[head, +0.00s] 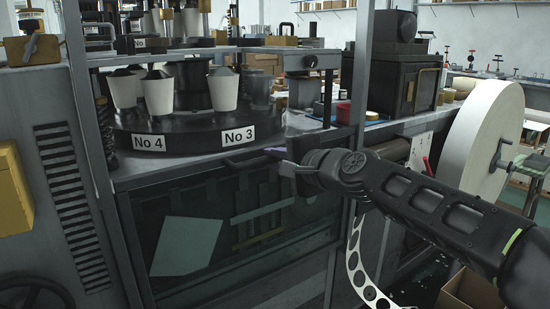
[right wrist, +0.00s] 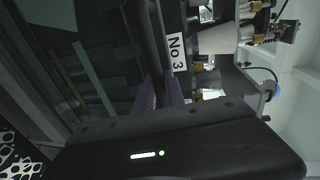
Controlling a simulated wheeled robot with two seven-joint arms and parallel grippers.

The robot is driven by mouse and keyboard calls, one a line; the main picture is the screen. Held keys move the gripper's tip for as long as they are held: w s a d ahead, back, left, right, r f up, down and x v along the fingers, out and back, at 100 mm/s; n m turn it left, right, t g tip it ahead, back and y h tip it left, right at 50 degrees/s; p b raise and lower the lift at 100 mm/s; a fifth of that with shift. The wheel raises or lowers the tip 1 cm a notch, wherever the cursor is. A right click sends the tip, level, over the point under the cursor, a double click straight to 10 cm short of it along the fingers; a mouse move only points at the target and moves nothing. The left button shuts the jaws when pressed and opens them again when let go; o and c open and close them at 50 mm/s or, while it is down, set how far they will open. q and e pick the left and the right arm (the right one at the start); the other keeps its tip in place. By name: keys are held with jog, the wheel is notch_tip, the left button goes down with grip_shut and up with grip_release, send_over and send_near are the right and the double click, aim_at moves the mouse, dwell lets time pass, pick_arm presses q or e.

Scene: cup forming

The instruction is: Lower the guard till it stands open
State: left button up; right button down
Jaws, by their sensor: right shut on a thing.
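The guard (head: 228,195), a dark see-through panel in a metal frame, is low on the machine front, below the turntable. Its dark handle (head: 243,158) runs along its top edge. My right gripper (head: 279,160) is at the right end of this handle and is shut on it; the jaws partly hide the grip. In the right wrist view, the guard (right wrist: 98,55) fills the left side and the jaws (right wrist: 163,95) close at its edge. The space above the guard, before the cups, is open. My left gripper is not in view.
A metal post (head: 352,120) stands right of the opening. A large paper reel (head: 482,140) and a punched strip (head: 357,262) are near my right arm.

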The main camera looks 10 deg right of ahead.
jog(key=shift+f, duration=0.4)
jog(key=c, duration=1.4)
grip_release()
jog(key=shift+r, duration=0.1)
jog(key=shift+s, duration=0.1)
jog(key=v, duration=0.7)
jog(key=shift+s+p, duration=0.3)
jog(key=shift+s, duration=0.05)
jog(key=shift+d, duration=0.1)
